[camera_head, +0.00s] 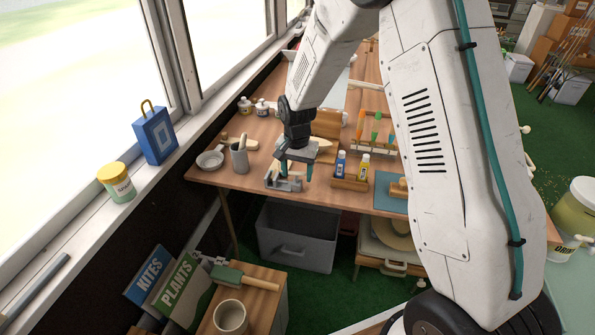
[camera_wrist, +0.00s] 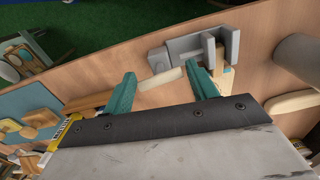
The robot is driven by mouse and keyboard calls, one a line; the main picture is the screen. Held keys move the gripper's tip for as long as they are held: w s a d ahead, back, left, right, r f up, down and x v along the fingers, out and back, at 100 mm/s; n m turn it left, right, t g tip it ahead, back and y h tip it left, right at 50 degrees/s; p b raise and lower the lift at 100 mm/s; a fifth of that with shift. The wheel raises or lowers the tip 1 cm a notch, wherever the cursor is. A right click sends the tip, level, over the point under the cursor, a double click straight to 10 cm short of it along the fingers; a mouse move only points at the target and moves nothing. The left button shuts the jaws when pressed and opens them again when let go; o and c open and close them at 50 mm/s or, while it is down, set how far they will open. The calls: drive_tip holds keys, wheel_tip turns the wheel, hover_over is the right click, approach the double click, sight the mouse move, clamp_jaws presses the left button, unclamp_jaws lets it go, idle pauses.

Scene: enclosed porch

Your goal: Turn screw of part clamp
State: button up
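The grey part clamp (camera_head: 284,183) sits near the front edge of the wooden workbench in the head view. In the wrist view the clamp (camera_wrist: 183,50) shows as a block with upright jaws, just beyond my fingertips. My gripper (camera_head: 296,172) points down above the clamp, its two teal fingers spread apart. The screw's thread is not clear.
A grey cup (camera_head: 239,160) and a bowl (camera_head: 210,160) stand left of the clamp. A wooden holder (camera_head: 349,183) with two small bottles stands right of it. A blue mat (camera_head: 391,205) lies farther right. The bench edge (camera_head: 330,203) is close in front.

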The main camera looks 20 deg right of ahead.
sight(297, 172)
drive_tip(key=c, duration=0.3)
drive_tip(key=shift+n, duration=2.3)
drive_tip(key=o, duration=0.9)
drive_tip(key=shift+r, duration=3.9)
